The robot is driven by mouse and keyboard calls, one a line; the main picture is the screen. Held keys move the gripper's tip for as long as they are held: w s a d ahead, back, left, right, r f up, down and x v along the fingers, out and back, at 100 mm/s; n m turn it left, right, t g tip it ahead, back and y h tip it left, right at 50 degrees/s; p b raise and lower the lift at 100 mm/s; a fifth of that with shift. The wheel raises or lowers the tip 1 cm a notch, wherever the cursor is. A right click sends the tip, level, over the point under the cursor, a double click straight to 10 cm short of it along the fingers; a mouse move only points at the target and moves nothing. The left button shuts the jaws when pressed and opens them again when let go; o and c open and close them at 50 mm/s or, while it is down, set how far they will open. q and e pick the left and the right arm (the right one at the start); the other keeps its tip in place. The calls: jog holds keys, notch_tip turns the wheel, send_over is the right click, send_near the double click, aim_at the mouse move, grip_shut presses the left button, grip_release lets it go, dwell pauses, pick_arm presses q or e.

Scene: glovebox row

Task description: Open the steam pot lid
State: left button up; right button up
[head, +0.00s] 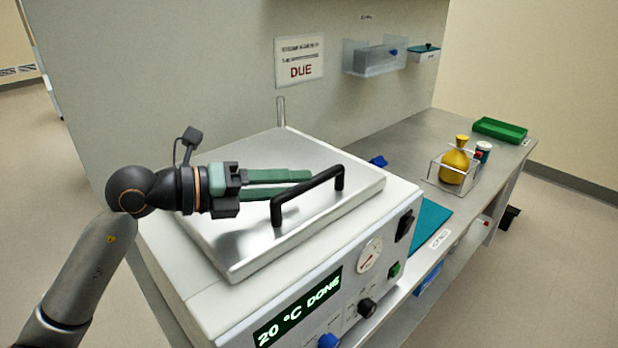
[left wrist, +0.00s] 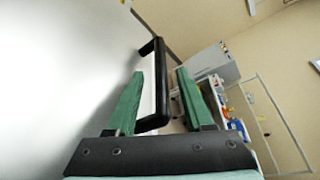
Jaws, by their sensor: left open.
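The steam pot (head: 180,280) is a white box-shaped unit with a flat, shiny metal lid (head: 245,245) that looks shut. A black bar handle (head: 308,193) stands up along the lid's front side; it also shows in the left wrist view (left wrist: 162,85). My left gripper (head: 305,181) comes in from the left above the lid, its green fingers pointing at the handle. In the left wrist view the open fingers (left wrist: 158,85) lie on either side of the handle bar. I cannot tell whether either finger touches it. My right gripper is not in view.
A partition wall (head: 200,80) stands behind the pot.

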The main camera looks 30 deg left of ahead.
aim_at(309, 184)
pick_arm(q)
jog(key=shift+p+x, duration=0.35)
jog(key=shift+x, duration=1.5)
grip_shut()
